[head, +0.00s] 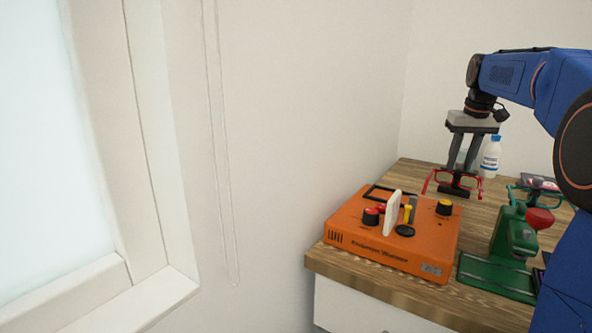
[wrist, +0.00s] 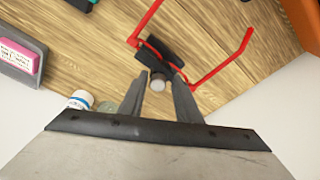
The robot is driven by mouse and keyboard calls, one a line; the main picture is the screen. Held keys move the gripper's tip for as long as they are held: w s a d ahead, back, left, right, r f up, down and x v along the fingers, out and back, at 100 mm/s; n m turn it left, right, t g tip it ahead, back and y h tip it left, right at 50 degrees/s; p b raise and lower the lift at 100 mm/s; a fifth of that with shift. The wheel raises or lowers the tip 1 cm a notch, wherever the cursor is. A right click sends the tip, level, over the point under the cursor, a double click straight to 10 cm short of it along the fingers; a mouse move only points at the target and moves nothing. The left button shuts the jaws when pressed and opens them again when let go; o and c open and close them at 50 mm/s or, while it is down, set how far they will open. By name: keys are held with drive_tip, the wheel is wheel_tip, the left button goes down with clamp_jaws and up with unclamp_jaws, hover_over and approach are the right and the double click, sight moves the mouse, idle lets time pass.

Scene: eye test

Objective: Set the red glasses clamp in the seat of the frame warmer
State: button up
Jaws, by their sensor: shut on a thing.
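The red glasses clamp is a black block (wrist: 172,62) with a thin red spectacle frame (wrist: 222,74) on it. In the head view the red frame (head: 472,181) hangs above the wooden table, behind the warmer. My gripper (head: 457,170) points down and is shut on the clamp; its fingers also show in the wrist view (wrist: 158,82). The frame warmer (head: 350,238) is an orange box at the table's front left. Its top carries a black rectangular outline (head: 371,190) at the back, knobs and an upright cream plate (head: 392,213). I cannot tell for sure which part is the seat.
A green device (head: 508,240) with a red knob (head: 539,218) and teal glasses (head: 532,188) stands right of the warmer. A white bottle (head: 491,158) stands behind my gripper. A pink box (wrist: 18,56) lies in a grey holder. Bare wood (head: 478,217) lies between warmer and green device.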

drive_tip(key=shift+d+f, duration=0.15)
drive_tip(key=shift+d, duration=0.1)
drive_tip(key=shift+c, duration=0.3)
clamp_jaws()
drive_tip(key=shift+w+v, duration=0.2)
drive_tip(key=shift+v, duration=0.75)
drive_tip(key=shift+w+v, duration=0.2)
drive_tip(key=shift+v, duration=0.75)
drive_tip(key=shift+w+v, duration=0.2)
drive_tip(key=shift+v, duration=0.8)
drive_tip(key=shift+a, duration=0.1)
